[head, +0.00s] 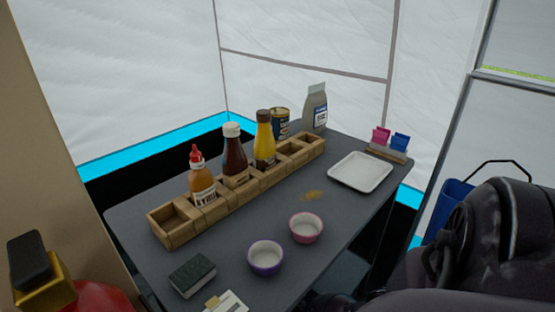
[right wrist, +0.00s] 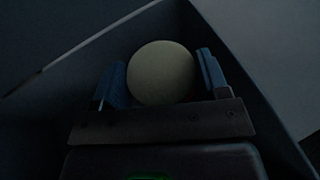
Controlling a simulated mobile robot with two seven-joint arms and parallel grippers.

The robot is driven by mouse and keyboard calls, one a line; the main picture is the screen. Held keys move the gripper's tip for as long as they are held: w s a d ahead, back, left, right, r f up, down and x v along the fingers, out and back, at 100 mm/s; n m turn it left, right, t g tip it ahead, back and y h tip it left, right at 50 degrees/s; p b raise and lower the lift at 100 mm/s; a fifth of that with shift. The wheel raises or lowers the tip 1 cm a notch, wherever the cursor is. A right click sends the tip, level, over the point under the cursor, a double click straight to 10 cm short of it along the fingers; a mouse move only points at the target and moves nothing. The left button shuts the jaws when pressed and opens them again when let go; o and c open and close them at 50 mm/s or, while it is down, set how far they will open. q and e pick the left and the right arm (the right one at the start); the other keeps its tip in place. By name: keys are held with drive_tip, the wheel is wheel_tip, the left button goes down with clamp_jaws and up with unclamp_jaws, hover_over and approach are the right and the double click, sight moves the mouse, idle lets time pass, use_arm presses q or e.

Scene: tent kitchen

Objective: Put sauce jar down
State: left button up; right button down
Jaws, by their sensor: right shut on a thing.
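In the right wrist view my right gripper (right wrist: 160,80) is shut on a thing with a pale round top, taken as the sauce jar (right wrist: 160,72). Its sides and label are hidden, and the view is very dark. A finger stands on each side of it. In the head view my dark right arm fills the lower right corner, and neither the right gripper nor the held jar can be made out. The wooden condiment rack (head: 172,222) stands on the grey table (head: 345,215). My left gripper is not in view.
The rack holds an orange bottle (head: 202,185), a dark bottle (head: 235,155) and a yellow bottle (head: 264,140); its near-left compartment looks empty. A white tray (head: 360,183), purple bowl (head: 266,262), pink bowl (head: 306,232) and sponge (head: 192,275) are on the table.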

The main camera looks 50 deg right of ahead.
drive_tip(key=shift+f+b, duration=0.3)
drive_tip(key=shift+f, duration=0.6)
drive_tip(key=c, duration=0.5)
unclamp_jaws()
drive_tip(key=shift+s+f, duration=0.1)
drive_tip(key=shift+c, duration=0.2)
drive_tip(key=o, duration=0.4)
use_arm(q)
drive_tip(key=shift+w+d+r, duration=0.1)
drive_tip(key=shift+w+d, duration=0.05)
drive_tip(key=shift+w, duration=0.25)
